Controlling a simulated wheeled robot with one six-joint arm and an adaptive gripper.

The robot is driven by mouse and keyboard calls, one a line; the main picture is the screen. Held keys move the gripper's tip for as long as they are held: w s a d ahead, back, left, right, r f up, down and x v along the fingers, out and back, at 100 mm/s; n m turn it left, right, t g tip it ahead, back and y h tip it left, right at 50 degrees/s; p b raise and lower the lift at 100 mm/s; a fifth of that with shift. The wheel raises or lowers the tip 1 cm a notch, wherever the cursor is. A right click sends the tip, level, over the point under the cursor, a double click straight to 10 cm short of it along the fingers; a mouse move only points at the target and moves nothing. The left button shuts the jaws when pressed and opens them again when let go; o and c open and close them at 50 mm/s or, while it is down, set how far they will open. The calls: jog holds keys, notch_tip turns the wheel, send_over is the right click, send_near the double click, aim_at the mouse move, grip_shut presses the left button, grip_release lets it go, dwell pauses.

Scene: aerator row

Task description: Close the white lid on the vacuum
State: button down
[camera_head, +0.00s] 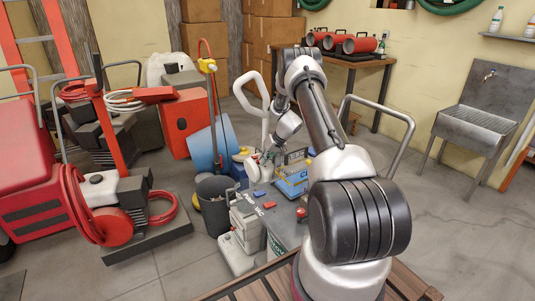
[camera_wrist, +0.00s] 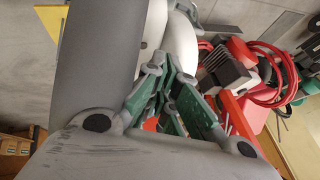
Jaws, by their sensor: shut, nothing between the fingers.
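In the head view my arm reaches forward, and my gripper (camera_head: 266,158) is small among the crowded machines. In the wrist view the green fingers of my gripper (camera_wrist: 166,84) meet with nothing held. A white rounded part (camera_wrist: 184,40) lies just beyond the fingertips; I cannot tell whether they touch it. In the head view a grey machine lettered "VAC" (camera_head: 262,211) stands below my gripper. A pale rounded part (camera_head: 258,174) beside the gripper looks like the white lid, apparently raised. Its hinge and exact angle cannot be made out.
Red hose machines (camera_head: 105,205) crowd farther left. A workbench (camera_head: 330,61) is behind, and a metal sink (camera_head: 480,115) is at right. Floor at right is clear.

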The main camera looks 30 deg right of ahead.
aim_at(249, 165)
jog(key=shift+x, duration=0.9)
jog(key=shift+a+r+h, duration=0.1)
jog(key=shift+a+h, duration=0.7)
jog(key=shift+a, duration=0.15)
jog(key=shift+n+h, duration=0.4)
jog(key=shift+h, duration=0.1)
jog(key=a, duration=0.4)
jog(key=shift+s+a+f, duration=0.1)
jog(key=shift+a+f, duration=0.2)
jog(key=shift+a, duration=0.1)
jog(key=shift+a+f, duration=0.2)
jog(key=a+f, duration=0.6)
jog(key=f, duration=0.1)
jog(key=shift+a+f, duration=0.25)
jog(key=shift+f, duration=0.05)
jog(key=shift+s, duration=0.1)
jog(key=shift+a, duration=0.1)
